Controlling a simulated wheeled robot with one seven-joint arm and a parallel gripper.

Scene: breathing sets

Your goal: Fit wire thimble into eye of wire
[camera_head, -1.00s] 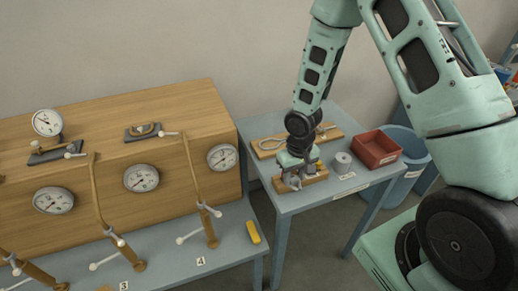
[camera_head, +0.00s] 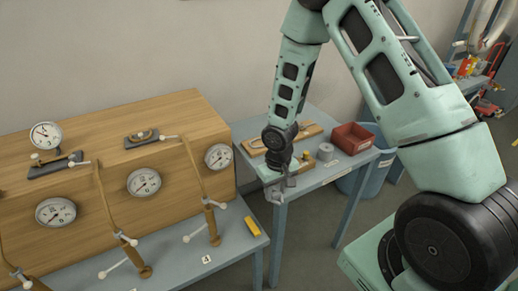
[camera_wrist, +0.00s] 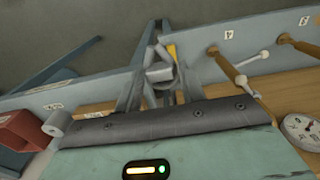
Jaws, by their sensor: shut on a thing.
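My gripper (camera_head: 277,192) is shut on a small grey metal piece, seemingly the wire thimble (camera_wrist: 160,73), which shows between the fingertips in the wrist view. In the head view the gripper hangs off the front left corner of the small blue-grey table, apart from the wire. The wire eye (camera_head: 257,144) is a pale loop lying on a wooden board (camera_head: 311,131) at the back of that table. My wrist hides part of the board and wire. The thimble's exact shape is hard to make out.
A grey roll (camera_head: 325,152) and a red tray (camera_head: 352,138) stand on the small table, with a blue bin (camera_head: 372,165) beside it. Left is a bench with a wooden gauge cabinet (camera_head: 105,188), levers and a yellow object (camera_head: 252,226). A gap separates bench and table.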

